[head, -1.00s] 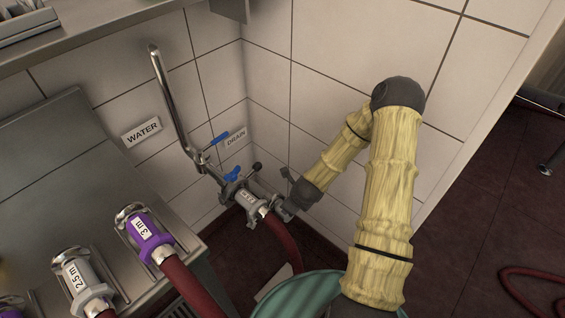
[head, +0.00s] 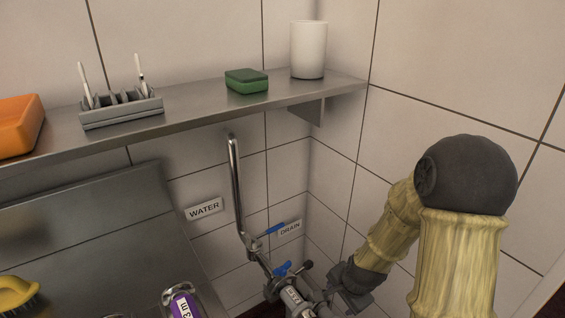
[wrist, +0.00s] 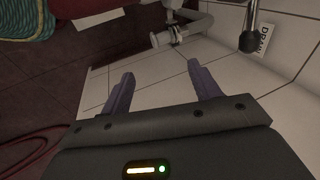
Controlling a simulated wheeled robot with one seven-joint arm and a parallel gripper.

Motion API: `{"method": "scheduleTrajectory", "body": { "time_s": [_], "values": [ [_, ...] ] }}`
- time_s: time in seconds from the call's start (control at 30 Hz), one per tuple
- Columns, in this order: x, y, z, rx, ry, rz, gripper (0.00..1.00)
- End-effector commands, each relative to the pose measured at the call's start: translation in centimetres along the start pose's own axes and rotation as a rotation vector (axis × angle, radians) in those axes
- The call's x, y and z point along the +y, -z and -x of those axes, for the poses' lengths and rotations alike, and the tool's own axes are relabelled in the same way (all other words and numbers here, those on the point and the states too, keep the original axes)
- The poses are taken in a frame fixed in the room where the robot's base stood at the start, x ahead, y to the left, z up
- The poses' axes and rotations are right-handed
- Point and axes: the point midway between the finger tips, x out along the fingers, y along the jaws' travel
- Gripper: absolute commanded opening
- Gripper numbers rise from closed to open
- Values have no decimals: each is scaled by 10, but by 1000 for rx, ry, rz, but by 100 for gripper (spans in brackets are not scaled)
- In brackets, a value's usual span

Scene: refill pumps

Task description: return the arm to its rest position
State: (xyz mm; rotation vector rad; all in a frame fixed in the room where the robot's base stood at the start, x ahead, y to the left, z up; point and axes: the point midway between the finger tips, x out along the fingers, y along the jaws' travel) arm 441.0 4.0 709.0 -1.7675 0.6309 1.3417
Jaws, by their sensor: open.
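My gripper (wrist: 158,85) is open in the wrist view, with nothing between its two purple-grey fingers. Beyond the fingers are white wall tiles and dark floor. In the head view my yellow arm comes up at the right, bends at a dark elbow and reaches down to my gripper (head: 350,288), close to the pipe valves (head: 285,275) at the bottom. A hose coupling (head: 298,303) is on the pipe there, partly cut off by the frame edge. I cannot tell from the head view how wide the gap to it is.
A metal shelf (head: 190,120) holds an orange block (head: 18,125), a grey rack (head: 122,108), a green sponge (head: 246,81) and a white cup (head: 308,50). Wall tiles stand close behind the arm.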

Motion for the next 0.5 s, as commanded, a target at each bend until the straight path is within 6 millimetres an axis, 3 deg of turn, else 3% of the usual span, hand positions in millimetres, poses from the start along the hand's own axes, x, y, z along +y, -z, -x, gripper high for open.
{"method": "scheduleTrajectory", "body": {
  "time_s": [0.2, 0.5],
  "values": [
    [10, -15, 57, 1, -47, 427, 62],
    [33, -31, 109, -21, -98, 834, 62]
  ]
}}
